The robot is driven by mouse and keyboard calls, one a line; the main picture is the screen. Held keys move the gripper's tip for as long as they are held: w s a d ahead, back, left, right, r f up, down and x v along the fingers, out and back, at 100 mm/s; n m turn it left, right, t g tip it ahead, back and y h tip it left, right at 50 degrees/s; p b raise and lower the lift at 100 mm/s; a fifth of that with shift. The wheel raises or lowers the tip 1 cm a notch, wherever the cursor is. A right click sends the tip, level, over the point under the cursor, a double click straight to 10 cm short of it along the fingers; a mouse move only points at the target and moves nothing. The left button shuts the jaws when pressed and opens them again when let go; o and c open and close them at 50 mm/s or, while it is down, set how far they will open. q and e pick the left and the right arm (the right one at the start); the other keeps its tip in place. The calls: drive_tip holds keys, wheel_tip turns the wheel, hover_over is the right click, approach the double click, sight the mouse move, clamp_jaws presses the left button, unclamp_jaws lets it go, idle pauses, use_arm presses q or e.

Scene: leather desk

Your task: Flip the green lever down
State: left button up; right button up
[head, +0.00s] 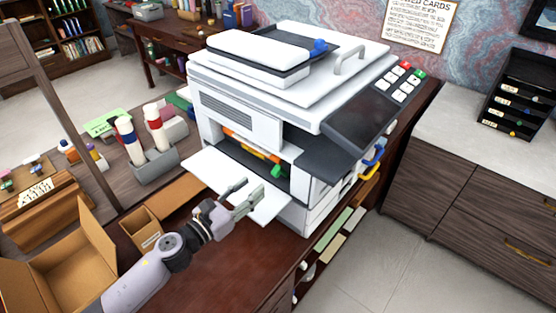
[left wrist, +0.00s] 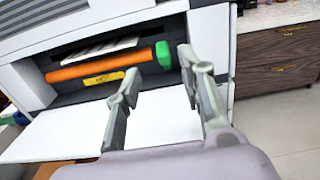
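The green lever (head: 276,171) is a small green piece at the right end of an orange roller (head: 238,133) inside the copier's open front bay. In the left wrist view the green lever (left wrist: 163,55) stands upright at the end of the orange roller (left wrist: 100,67). The white copier (head: 262,90) has its front door (head: 215,172) folded down flat. My left gripper (head: 246,195) is over the folded-down door, in front of the lever and apart from it. In the left wrist view its fingers (left wrist: 155,78) are spread with nothing between them. My right gripper is not in view.
Open cardboard boxes (head: 75,262) stand to the left of the copier. Bottles in a grey holder (head: 154,158) stand behind them. A dark control panel (head: 360,122) juts out at the copier's right. The desk front (head: 220,265) is bare.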

sight(277, 167)
use_arm(q)
drive_tip(key=p+x, duration=0.1)
drive_tip(key=x, duration=1.1)
drive_tip(key=shift+s+r+p, duration=0.1)
drive_tip(key=shift+p, duration=0.3)
clamp_jaws()
